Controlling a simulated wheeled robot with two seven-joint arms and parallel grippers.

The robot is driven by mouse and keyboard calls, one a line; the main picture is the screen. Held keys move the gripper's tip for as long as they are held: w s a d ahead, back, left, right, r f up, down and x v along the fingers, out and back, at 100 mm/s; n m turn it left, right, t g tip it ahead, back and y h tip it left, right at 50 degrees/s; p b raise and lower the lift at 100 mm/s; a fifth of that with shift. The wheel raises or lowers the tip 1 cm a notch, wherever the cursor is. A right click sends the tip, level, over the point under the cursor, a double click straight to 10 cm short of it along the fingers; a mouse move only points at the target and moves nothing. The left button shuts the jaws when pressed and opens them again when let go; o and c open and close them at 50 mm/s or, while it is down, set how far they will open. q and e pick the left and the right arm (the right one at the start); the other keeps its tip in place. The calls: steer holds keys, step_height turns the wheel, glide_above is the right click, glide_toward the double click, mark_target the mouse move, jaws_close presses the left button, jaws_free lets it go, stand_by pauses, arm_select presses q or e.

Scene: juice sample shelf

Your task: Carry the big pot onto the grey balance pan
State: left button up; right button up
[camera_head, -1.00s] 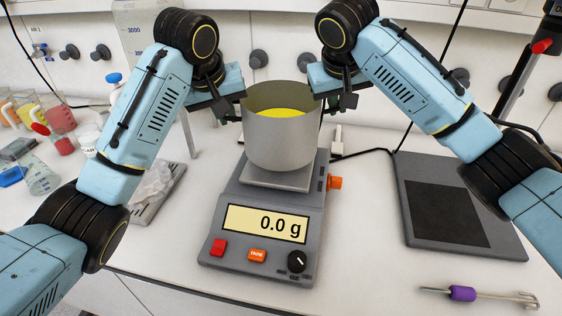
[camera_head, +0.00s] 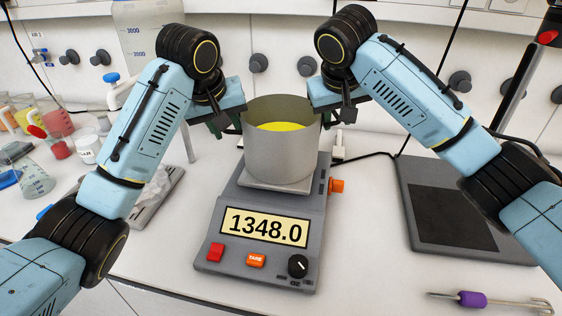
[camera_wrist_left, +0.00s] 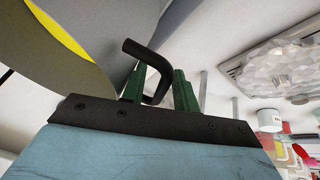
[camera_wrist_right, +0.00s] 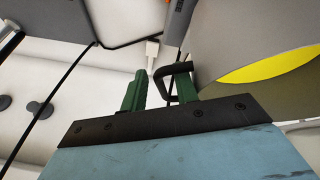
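The big grey metal pot (camera_head: 280,158), with yellow contents, stands upright on the grey balance pan (camera_head: 262,187). The balance display (camera_head: 266,228) reads 1348.0. My left gripper (camera_head: 226,126) is at the pot's left side. In the left wrist view its green fingers (camera_wrist_left: 160,78) stand apart with the black pot handle (camera_wrist_left: 145,52) between them. My right gripper (camera_head: 333,118) is at the pot's right side. In the right wrist view its fingers (camera_wrist_right: 162,82) also stand apart around the other handle (camera_wrist_right: 178,68). The handles are mostly hidden in the head view.
A dark flat plate device (camera_head: 462,205) stands at the right, with a purple-handled tool (camera_head: 472,299) in front. Beakers and a flask (camera_head: 36,178) crowd the left. A tray with crumpled clear material (camera_head: 152,195) is left of the balance (camera_head: 262,262). A wall with knobs is behind.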

arm_select(q)
steer(key=shift+r, duration=0.1)
steer(key=v, duration=1.2)
arm_select(e)
steer(key=v, duration=1.2)
